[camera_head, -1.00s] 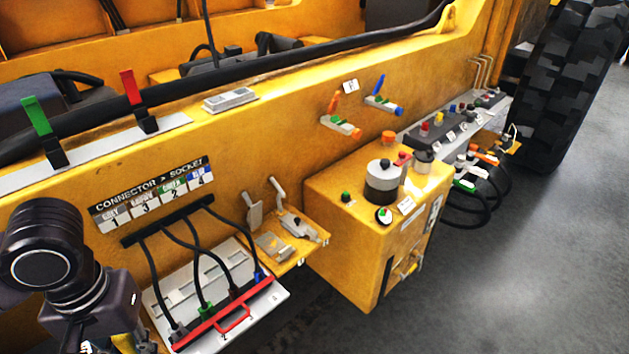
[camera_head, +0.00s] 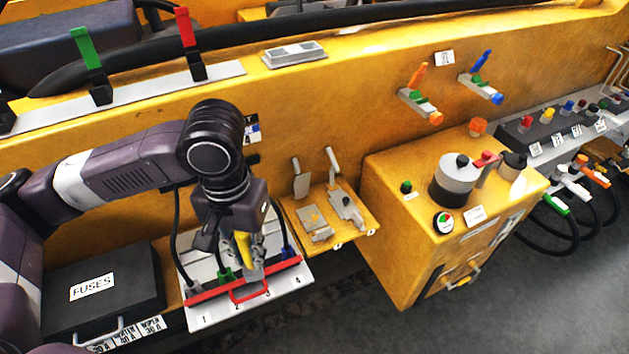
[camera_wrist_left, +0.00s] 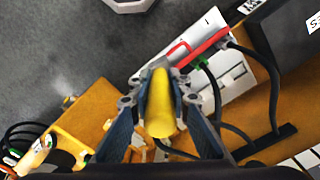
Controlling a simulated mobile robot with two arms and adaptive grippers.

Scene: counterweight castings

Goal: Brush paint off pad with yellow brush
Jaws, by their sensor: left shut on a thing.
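My left gripper (camera_head: 247,258) is shut on the yellow brush (camera_head: 243,246), which points down over the connector tray. In the left wrist view the brush's yellow handle (camera_wrist_left: 158,108) sits between the two fingers; its bristles cannot be made out. A grey metal pad (camera_head: 309,227) with a yellow-orange patch, which looks like paint, lies on the small yellow shelf (camera_head: 358,236), to the right of the gripper and apart from it. My right gripper is not in view.
The connector tray (camera_head: 204,308), with a red bar (camera_head: 212,290) and black cables, lies under the gripper. Two levers stand behind the pad. A yellow box (camera_head: 400,248) with knobs is right of the shelf. A black fuse case (camera_head: 130,281) is at left. Grey floor is in front.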

